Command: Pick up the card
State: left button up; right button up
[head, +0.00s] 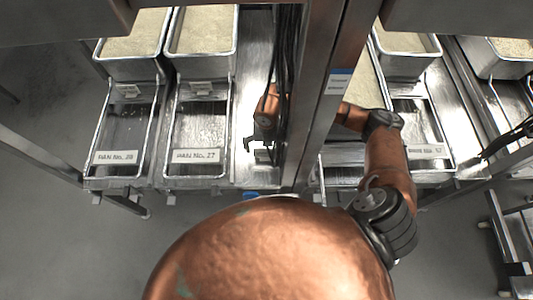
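Several white cards show in the head view. One card (116,157) reads "PAN No." and sits at the front of the far-left pan frame. Another card (197,155) reads "PAN No. 27" on the frame beside it. A third card (424,151) is at the right, its print too small to read surely. My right arm passes behind the metal post, and my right gripper (260,146) shows left of it, over the steel counter. Its dark fingers look spread apart. A small pale patch (262,156) lies just below them; I cannot tell whether it is a card. My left gripper is out of view.
Rice-filled metal pans (203,32) stand along the back, with empty wire frames before them. The upright metal post (318,110) and dark cables hide part of the counter. A small blue thing (251,195) is at the front edge. Grey floor (60,230) lies in front.

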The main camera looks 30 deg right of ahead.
jog(key=c, duration=1)
